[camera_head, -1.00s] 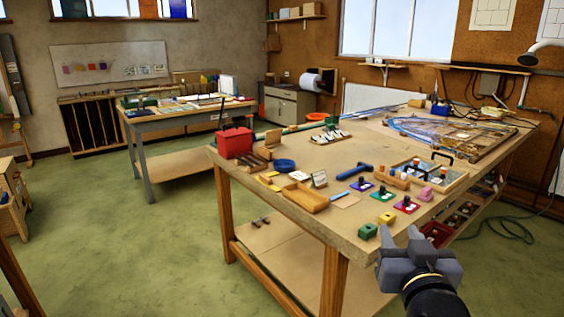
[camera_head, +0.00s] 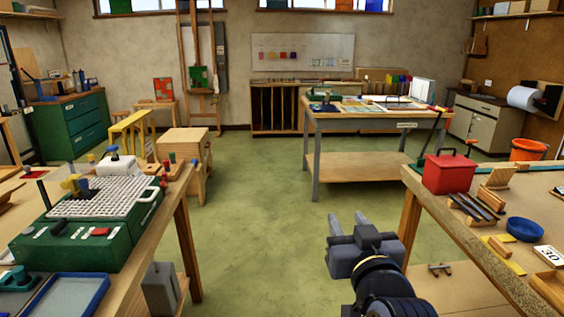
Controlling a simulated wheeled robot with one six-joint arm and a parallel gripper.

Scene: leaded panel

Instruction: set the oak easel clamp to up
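The wooden easel (camera_head: 217,60) stands against the back wall, left of the middle in the head view. My gripper (camera_head: 349,222) is low in the foreground, right of the middle, far from the easel. Its two fingers stand apart with nothing between them.
Green floor (camera_head: 250,215) is clear between the left bench with a green grinder (camera_head: 85,240) and the right workbench (camera_head: 465,235). A wooden stool-like cabinet (camera_head: 185,150) stands before the easel. A grey table (camera_head: 375,118) stands at the back right.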

